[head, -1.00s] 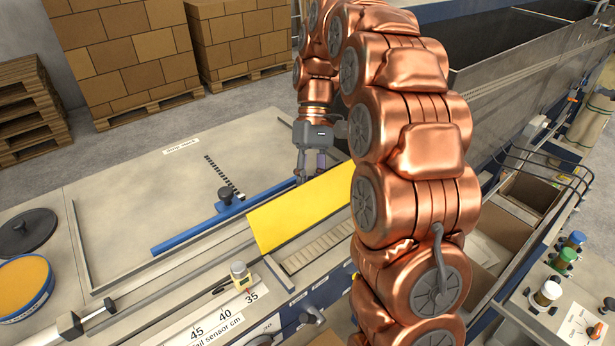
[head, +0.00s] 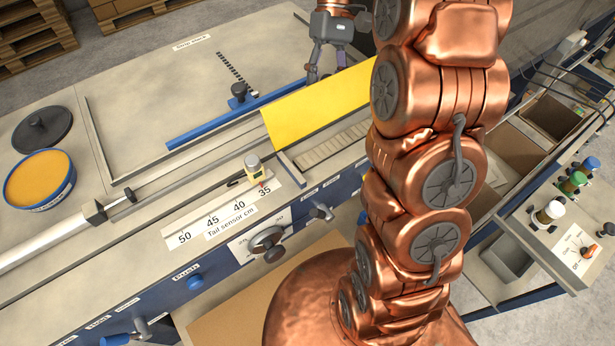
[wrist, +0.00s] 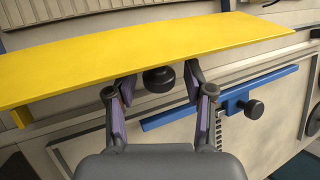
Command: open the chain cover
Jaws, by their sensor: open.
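The yellow chain cover (head: 312,106) is a long flat panel over a slatted chain track (head: 335,145), whose slats show along its near side. In the wrist view the cover (wrist: 150,50) crosses the picture ahead of the fingers. I cannot tell exactly how far it is tilted. My gripper (head: 327,70) is open at the far side of the cover. In the wrist view a dark round knob (wrist: 159,79) shows between the open fingers (wrist: 158,88), near the cover's edge. I cannot tell whether the fingers touch the knob or cover.
A blue bar with a black knob (head: 238,92) lies left of my gripper. A tail sensor (head: 255,168) stands by a printed scale. An orange-filled round tub (head: 40,180) is at left. Knobs and handles line the front panel. My arm hides the cover's right end.

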